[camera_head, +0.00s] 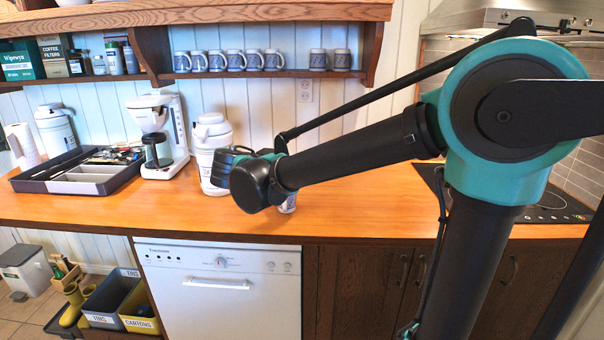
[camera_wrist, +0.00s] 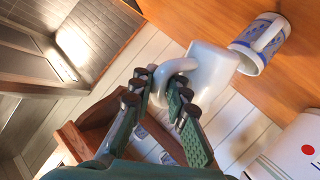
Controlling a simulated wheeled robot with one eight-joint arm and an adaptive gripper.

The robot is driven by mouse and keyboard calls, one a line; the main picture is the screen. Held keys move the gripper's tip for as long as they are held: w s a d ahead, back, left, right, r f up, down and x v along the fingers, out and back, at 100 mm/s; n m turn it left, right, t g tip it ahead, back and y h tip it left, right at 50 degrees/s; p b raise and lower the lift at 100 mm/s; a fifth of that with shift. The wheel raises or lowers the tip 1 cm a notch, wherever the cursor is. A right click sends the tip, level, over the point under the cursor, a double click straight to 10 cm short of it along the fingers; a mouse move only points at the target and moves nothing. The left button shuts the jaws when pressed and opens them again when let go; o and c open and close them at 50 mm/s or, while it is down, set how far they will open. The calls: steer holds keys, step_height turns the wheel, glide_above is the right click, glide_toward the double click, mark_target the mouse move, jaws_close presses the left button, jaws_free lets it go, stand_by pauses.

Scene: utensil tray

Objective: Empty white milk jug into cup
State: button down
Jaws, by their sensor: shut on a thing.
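The white milk jug (camera_wrist: 214,72) is in the wrist view, held in the air by its handle. My gripper (camera_wrist: 168,88) is shut on that handle. The cup, a white mug with blue bands (camera_wrist: 262,42), stands on the wooden counter just beyond the jug. The jug's far edge lies close to the cup's near end in the picture. The jug looks tipped toward the cup, but its inside and any milk are hidden. In the head view my arm hides the jug, and only a sliver of the cup (camera_head: 289,204) shows.
A white flask (camera_head: 209,150) stands left of my wrist, with a coffee maker (camera_head: 165,160) and a utensil tray (camera_head: 82,186) farther left. A shelf with several mugs (camera_head: 225,61) hangs behind. The counter front right of the cup (camera_head: 370,205) is clear.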

steer(key=shift+w+a+r+n+g, duration=0.15)
steer(key=shift+w+r+n+g, duration=0.25)
steer(key=shift+r+n+g, duration=0.15)
steer(key=shift+w+a+r+n+g, duration=0.2)
steer(key=shift+w+n+g, duration=0.25)
steer(key=shift+n+g, duration=0.15)
steer(key=shift+w+a+r+n+g, duration=0.1)
steer(key=shift+w+a+n+g, duration=0.1)
steer(key=shift+w+n+g, duration=0.3)
steer(key=shift+w+a+g, duration=0.1)
steer(key=shift+w+g, duration=0.1)
steer(key=shift+g, duration=0.05)
steer(key=shift+n, duration=0.55)
steer(key=shift+w+a+g, duration=0.1)
steer(key=shift+g, duration=0.2)
steer(key=shift+w+a+f+n+g+h, duration=0.15)
steer(key=shift+w+a+n+g+h, duration=0.15)
steer(key=shift+w+n+g, duration=0.3)
steer(key=shift+w+a+f+n+g+h, duration=0.2)
steer(key=shift+w+a+n+g, duration=0.15)
steer(key=shift+w, duration=0.45)
steer(key=shift+s+d, duration=0.1)
